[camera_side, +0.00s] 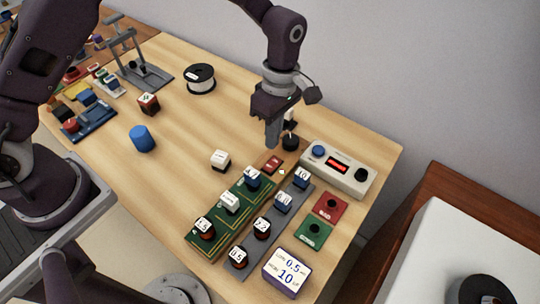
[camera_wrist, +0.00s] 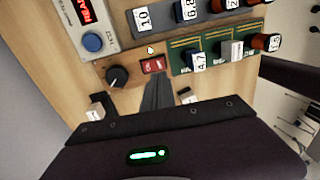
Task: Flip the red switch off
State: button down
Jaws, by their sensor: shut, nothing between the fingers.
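The red switch (camera_side: 272,164) is a small red rocker on a wooden block, between the green circuit board and the grey display box. In the wrist view the red switch (camera_wrist: 153,65) lies just beyond my fingertips, with white lettering too small to read. My gripper (camera_side: 272,146) points down, shut and empty, with its tips close above and behind the switch. In the wrist view my gripper (camera_wrist: 158,78) shows its closed fingers just below the switch. I cannot tell whether the tips touch it.
A black knob (camera_wrist: 117,76) stands close beside the switch. The display box (camera_side: 338,168) with a blue button is to the right. A green board (camera_side: 230,215) and a grey strip (camera_side: 262,238) carry labelled parts in front. A white block (camera_side: 221,160) is to the left.

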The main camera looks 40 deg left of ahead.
aim_at(272, 162)
jog(key=f, duration=0.4)
jog(key=s+f, duration=0.1)
jog(key=f, duration=0.2)
jog(key=shift+s+f, duration=0.25)
jog(key=shift+f, duration=0.05)
jog(key=shift+w+a+r, duration=0.1)
jog(key=shift+w+r, duration=0.05)
jog(key=shift+w, duration=0.9)
notch_tip(272, 162, up, 14)
jog(key=w, duration=0.2)
